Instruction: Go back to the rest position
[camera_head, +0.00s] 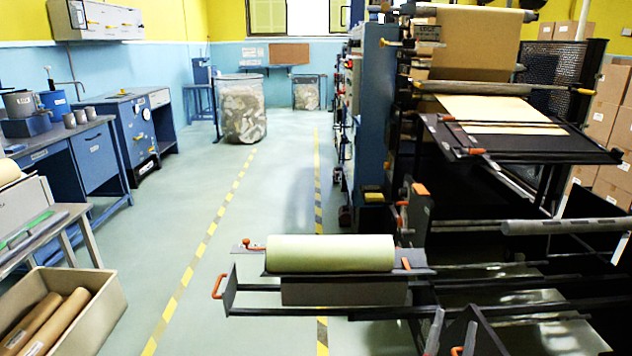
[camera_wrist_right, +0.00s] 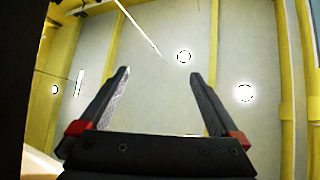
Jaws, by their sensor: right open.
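My right gripper (camera_head: 452,336) shows at the bottom edge of the head view, right of centre, its two grey fingers pointing up. In the right wrist view the right gripper (camera_wrist_right: 158,88) has its fingers wide apart with nothing between them, and a ceiling is behind them. My left gripper is not in view. A pale yellow-green roll (camera_head: 330,253) lies level on a dark carrier (camera_head: 250,300) with orange handles, ahead and to the left of the right gripper. The gripper appears apart from it.
A large dark machine (camera_head: 520,155) with rollers and bars fills the right side. At left are a crate (camera_head: 100,310) with brown tubes, a grey table (camera_head: 72,215) and blue benches (camera_head: 90,145). The floor aisle (camera_head: 235,215) between is clear, up to a bin (camera_head: 241,110).

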